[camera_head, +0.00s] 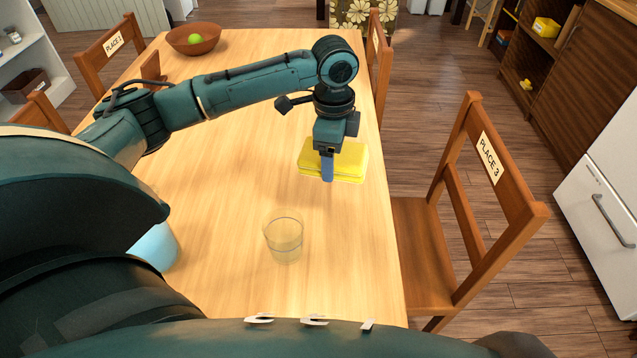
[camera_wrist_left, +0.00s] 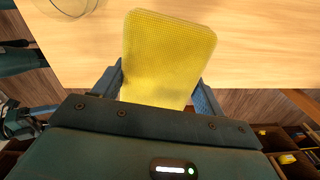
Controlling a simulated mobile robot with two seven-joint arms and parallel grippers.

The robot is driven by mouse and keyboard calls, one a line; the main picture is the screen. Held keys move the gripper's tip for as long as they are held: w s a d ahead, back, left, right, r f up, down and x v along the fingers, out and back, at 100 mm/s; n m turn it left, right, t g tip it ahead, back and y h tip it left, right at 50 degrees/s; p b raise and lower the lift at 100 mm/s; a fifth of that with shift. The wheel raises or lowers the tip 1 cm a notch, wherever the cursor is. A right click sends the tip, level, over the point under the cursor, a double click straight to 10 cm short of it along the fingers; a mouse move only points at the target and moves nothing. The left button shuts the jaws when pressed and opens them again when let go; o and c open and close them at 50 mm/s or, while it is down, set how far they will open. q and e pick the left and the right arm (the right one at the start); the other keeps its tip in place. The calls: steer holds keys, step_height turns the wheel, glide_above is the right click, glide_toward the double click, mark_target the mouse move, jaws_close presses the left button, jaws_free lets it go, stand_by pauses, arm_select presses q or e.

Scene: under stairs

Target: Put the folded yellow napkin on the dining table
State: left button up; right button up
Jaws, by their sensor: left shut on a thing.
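The folded yellow napkin (camera_head: 345,160) is held in my left gripper (camera_head: 328,172) over the right side of the wooden dining table (camera_head: 225,215). In the left wrist view the napkin (camera_wrist_left: 168,55) lies between the two blue fingers of my left gripper (camera_wrist_left: 158,88), which is shut on it. The napkin looks roughly level. I cannot tell whether its underside touches the tabletop or is a little above it. My right gripper is not in view.
A clear glass (camera_head: 284,238) stands on the table in front of the napkin. A brown bowl (camera_head: 193,39) with a green fruit (camera_head: 194,38) is at the far end. A light blue object (camera_head: 155,248) is partly hidden at left. A chair marked PLACE 3 (camera_head: 490,160) stands at right.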

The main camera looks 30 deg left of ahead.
arm_select(q)
steer(key=a+f+m, duration=0.1)
steer(key=m, duration=0.1)
steer(key=w+a+m, duration=0.1)
steer(key=a+m, duration=0.1)
steer(key=a+f+m, duration=0.1)
steer(key=m, duration=0.1)
steer(key=shift+w+a+f, duration=0.15)
steer(key=shift+w+f, duration=0.15)
steer(key=shift+w, duration=0.1)
glide_above(318, 192)
steer(key=shift+m, duration=0.4)
step_height(318, 192, down, 5)
steer(key=shift+r+b, duration=0.1)
steer(key=shift+b, duration=0.25)
steer(key=shift+f, duration=2.6)
steer(key=shift+f, duration=0.2)
steer(key=o, duration=1.4)
step_height(318, 192, up, 12)
steer(key=shift+r, duration=0.25)
